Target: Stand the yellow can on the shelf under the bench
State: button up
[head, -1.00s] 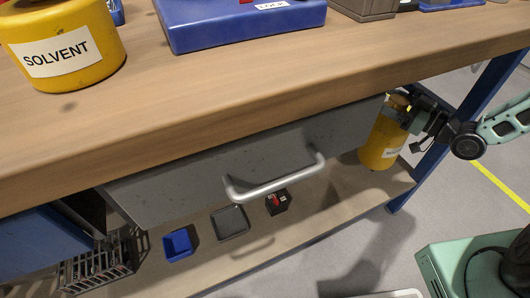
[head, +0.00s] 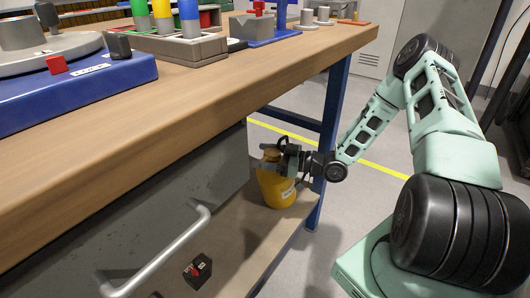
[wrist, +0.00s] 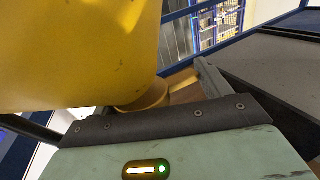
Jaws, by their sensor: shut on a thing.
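The yellow can (head: 275,188) is under the bench at the shelf's far right end, roughly upright in the head view. My gripper (head: 284,160) is shut on its top part. The can fills the upper left of the wrist view (wrist: 75,50), with its narrower neck (wrist: 143,96) close to the gripper. The wooden shelf (head: 232,235) lies below the can. I cannot tell whether the can's base touches the shelf or hangs just above it. Part of its label shows at the right side.
A grey drawer with a metal handle (head: 160,258) hangs under the bench top (head: 190,110), left of the can. A black and red block (head: 197,271) sits on the shelf. A blue bench leg (head: 331,135) stands just right of the can.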

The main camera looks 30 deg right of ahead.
jog(key=shift+s+f, duration=0.1)
jog(key=shift+f, duration=0.85)
jog(key=o, duration=2)
jog(key=shift+s+f, duration=0.1)
jog(key=shift+f, duration=0.05)
jog(key=p+v, duration=0.2)
jog(key=v, duration=0.9)
jog(key=shift+s+d+r+p, duration=0.2)
jog(key=shift+d+r+p, duration=0.05)
jog(key=shift+d+p, duration=0.05)
